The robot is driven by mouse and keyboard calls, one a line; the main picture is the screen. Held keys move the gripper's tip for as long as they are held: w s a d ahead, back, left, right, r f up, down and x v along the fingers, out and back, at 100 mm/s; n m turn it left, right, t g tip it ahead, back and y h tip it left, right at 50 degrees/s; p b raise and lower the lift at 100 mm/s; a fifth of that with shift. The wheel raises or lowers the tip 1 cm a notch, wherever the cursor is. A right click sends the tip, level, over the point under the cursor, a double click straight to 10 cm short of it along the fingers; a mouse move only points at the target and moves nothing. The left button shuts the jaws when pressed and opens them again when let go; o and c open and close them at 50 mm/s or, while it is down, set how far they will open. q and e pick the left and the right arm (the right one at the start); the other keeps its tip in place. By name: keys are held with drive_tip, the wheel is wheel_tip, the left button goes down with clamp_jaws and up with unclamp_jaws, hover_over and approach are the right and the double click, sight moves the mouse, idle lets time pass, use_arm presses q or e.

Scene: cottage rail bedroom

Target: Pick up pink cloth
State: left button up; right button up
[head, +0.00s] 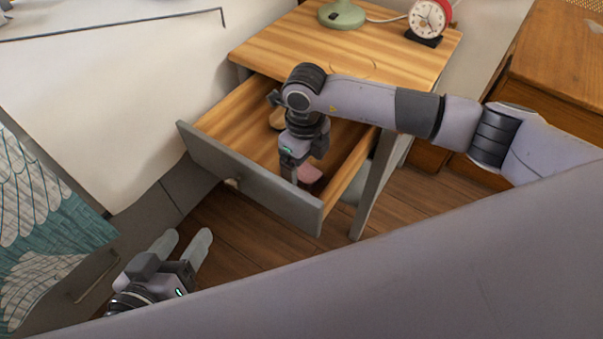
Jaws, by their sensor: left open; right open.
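The pink cloth (309,174) lies inside the open drawer (250,188) of the bedside table, near the drawer's right front corner. My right gripper (291,176) reaches down into the drawer just left of the cloth and hides part of it. It is open; whether a finger touches the cloth I cannot tell. My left gripper (188,247) is open and empty, low at the left, in front of the drawer and apart from it.
A tan object (277,118) lies further back in the drawer, partly hidden by my arm. On the wooden tabletop (290,45) stand a green lamp base (341,14) and a red alarm clock (428,18). A bed with a patterned cover (30,190) is at the left.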

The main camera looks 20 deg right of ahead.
sight(304, 169)
drive_tip(key=shift+f, duration=0.85)
use_arm(q)
drive_tip(key=shift+d, duration=0.25)
use_arm(e)
drive_tip(key=shift+c, duration=0.3)
drive_tip(key=c, duration=1.1)
use_arm(q)
drive_tip(key=a+y+p, duration=0.1)
drive_tip(key=s+a+p, duration=0.1)
drive_tip(key=a+p, duration=0.1)
drive_tip(key=a+r+m+y+p, duration=0.1)
drive_tip(key=p, duration=0.1)
drive_tip(key=shift+s+a+r+y, duration=0.1)
drive_tip(key=shift+s+a+y, duration=0.05)
drive_tip(key=shift+y, duration=0.15)
use_arm(e)
wheel_tip(304, 169, up, 20)
drive_tip(key=shift+r, duration=0.1)
